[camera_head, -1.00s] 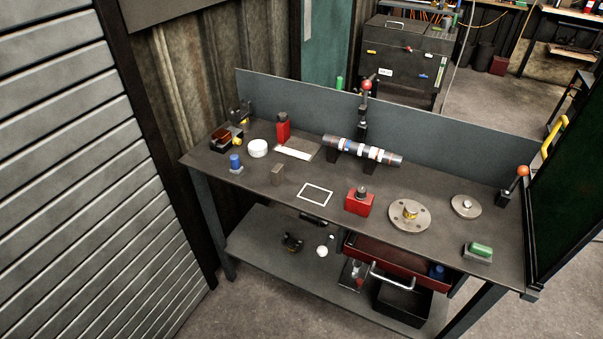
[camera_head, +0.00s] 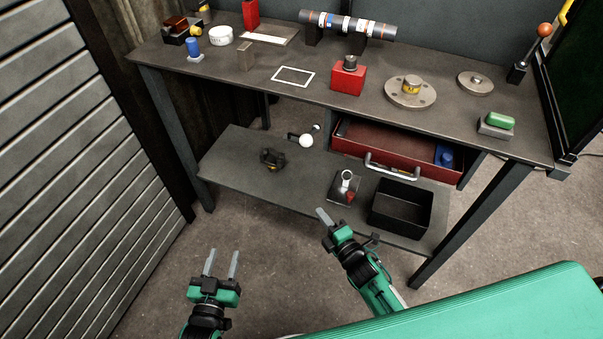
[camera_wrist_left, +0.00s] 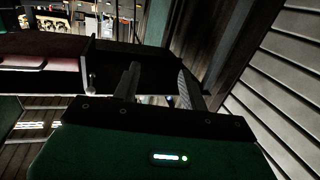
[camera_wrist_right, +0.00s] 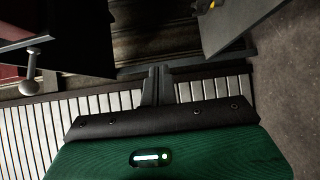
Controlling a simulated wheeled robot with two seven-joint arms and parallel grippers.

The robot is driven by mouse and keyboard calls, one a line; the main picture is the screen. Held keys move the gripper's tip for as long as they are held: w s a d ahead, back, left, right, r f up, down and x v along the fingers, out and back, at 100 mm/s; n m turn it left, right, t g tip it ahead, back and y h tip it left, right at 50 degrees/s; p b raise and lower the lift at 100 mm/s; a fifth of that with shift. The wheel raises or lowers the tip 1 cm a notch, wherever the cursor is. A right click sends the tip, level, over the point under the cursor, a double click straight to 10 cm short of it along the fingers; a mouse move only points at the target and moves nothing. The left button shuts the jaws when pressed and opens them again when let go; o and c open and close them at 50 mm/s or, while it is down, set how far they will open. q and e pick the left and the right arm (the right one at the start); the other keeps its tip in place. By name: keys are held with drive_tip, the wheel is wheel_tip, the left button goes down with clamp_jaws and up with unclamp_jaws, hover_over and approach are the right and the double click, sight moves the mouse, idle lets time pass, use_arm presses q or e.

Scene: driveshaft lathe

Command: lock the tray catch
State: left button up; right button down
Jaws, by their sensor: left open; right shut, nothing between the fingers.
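The red tray (camera_head: 385,150), with a pale bar handle (camera_head: 391,170), sits under the bench top at the right. A white ball knob (camera_head: 306,141) on a short dark rod shows just left of the tray; it looks like the catch lever, but I cannot tell its setting. A similar knob shows in the left wrist view (camera_wrist_left: 92,88) and the right wrist view (camera_wrist_right: 29,88). My left gripper (camera_head: 222,254) is open and empty, low in front of the bench. My right gripper (camera_head: 321,213) is shut and empty before the lower shelf, apart from knob and tray.
The lower shelf (camera_head: 235,165) holds a black bin (camera_head: 401,207), a small plate fixture with a ring and red part (camera_head: 345,187), and a dark clamp-like part (camera_head: 272,159). The bench top (camera_head: 210,65) carries several parts. Open floor lies in front.

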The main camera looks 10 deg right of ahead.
sight(310, 134)
drive_tip(key=s+a+r+n+t+y+b, duration=0.1)
drive_tip(key=a+r+n+t+y+b, duration=0.1)
drive_tip(key=r+n+y+b, duration=0.35)
drive_tip(key=s+a+r+n+t+y+b, duration=0.1)
drive_tip(key=a+r+n+y+b, duration=0.1)
drive_tip(key=r+n, duration=0.65)
use_arm(q)
drive_tip(key=s+r+t+h, duration=0.1)
drive_tip(key=s+r+t, duration=0.1)
drive_tip(key=r, duration=0.7)
drive_tip(key=s+r+t+h, duration=0.1)
drive_tip(key=r+t, duration=0.3)
drive_tip(key=r, duration=0.6)
drive_tip(key=shift+s+a+n, duration=0.35)
drive_tip(key=shift+s+n, duration=0.05)
drive_tip(key=shift+s, duration=0.45)
use_arm(e)
drive_tip(key=w+a+r+m, duration=0.1)
drive_tip(key=w+r, duration=0.6)
drive_tip(key=r, duration=0.1)
drive_tip(key=shift+m, duration=0.3)
use_arm(q)
drive_tip(key=shift+r, duration=0.1)
use_arm(e)
drive_tip(key=shift+r+h, duration=0.15)
drive_tip(key=shift+h, duration=0.1)
